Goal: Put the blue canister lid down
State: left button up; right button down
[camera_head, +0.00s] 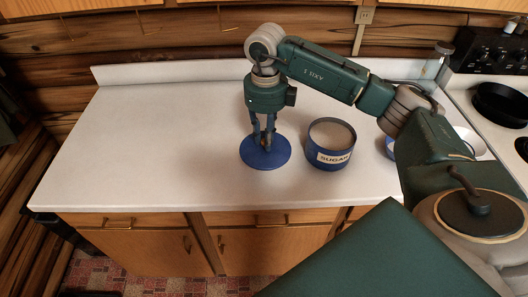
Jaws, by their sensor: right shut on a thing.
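The blue canister lid (251,155) is a round blue disc at the middle of the white counter, left of the canister. It looks level and at or very close to the counter surface; I cannot tell whether it touches. My right gripper (265,143) points straight down over the lid, its fingers shut on the lid's knob, which they mostly hide. The blue canister (318,160) with a "SUGAR" label stands upright and open just right of the lid, with a small gap between. My left gripper is not in view.
The white counter (130,135) is clear on the left. A light bowl (470,141) and another blue thing (389,147) are partly hidden behind my right arm. A stove with a black pan (500,104) is at the right. A log wall stands behind.

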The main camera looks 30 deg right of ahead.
aim_at(265, 153)
notch_tip(265, 153, down, 2)
jog(key=shift+a+f, duration=0.1)
jog(key=shift+f, duration=0.15)
jog(key=shift+f+p, duration=0.3)
notch_tip(265, 153, down, 4)
jog(key=shift+r+p, duration=0.25)
jog(key=shift+p, duration=0.35)
jog(key=shift+f, duration=0.35)
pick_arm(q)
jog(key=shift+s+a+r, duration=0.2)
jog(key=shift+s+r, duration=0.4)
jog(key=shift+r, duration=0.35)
pick_arm(e)
jog(key=shift+f, duration=0.2)
jog(key=c, duration=1.6)
grip_release()
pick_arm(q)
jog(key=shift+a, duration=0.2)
pick_arm(e)
jog(key=shift+o, duration=0.2)
